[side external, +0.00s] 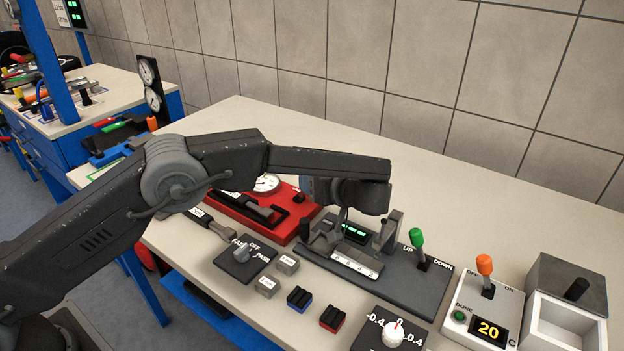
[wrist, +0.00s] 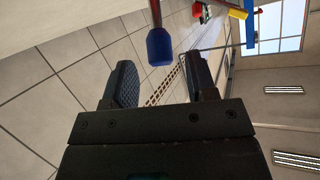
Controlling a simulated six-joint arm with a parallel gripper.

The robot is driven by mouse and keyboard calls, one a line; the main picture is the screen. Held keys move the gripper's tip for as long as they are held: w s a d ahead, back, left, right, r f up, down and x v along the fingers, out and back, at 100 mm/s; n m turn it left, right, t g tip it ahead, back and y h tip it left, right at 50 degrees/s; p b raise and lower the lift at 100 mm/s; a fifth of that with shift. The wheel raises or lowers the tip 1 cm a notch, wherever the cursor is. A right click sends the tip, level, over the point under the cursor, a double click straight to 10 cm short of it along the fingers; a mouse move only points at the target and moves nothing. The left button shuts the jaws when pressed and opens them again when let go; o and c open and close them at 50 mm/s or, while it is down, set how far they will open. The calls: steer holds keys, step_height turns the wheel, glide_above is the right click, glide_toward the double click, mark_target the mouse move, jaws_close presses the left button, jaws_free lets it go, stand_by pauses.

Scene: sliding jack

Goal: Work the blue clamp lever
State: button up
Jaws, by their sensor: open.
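The blue clamp lever shows its rounded blue grip (wrist: 160,47) on a thin dark stem at the top of the wrist view. My gripper (wrist: 163,78) is open, with one dark finger on each side of the picture and nothing held. The blue grip appears sideways between the two fingertips, near their far ends. I cannot tell its depth or whether it touches a finger. In the side view my arm reaches over the bench to the dark jack base (side external: 410,282). My wrist hides the fingertips there, and I cannot make out the blue grip.
A green UP/DOWN lever (side external: 417,240) stands on the jack base. A red gauge unit (side external: 283,232) lies to its left. In front are a dark knob panel (side external: 232,268) and small blocks. An orange-lever box (side external: 485,268) and a white bin (side external: 562,325) stand right.

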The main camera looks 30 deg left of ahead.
steer(key=v, duration=1.1)
steer(key=s+a+r+m+g+h, duration=0.1)
steer(key=s+a+r+m+h, duration=0.3)
steer(key=s+a+r, duration=0.3)
steer(key=s+a+r+m+g+h, duration=0.1)
steer(key=s+a+r+m+h, duration=0.3)
steer(key=a, duration=0.5)
steer(key=s+a+f+m+t+h, duration=0.1)
steer(key=s+a+h, duration=0.1)
steer(key=s, duration=0.8)
steer(key=s+a+f+m+t+h, duration=0.1)
steer(key=s+m+h, duration=0.1)
steer(key=s, duration=0.8)
steer(key=shift+s+a+f+m+t+h, duration=0.25)
steer(key=shift+s+a+m+t+h, duration=0.05)
steer(key=shift+a+h, duration=0.1)
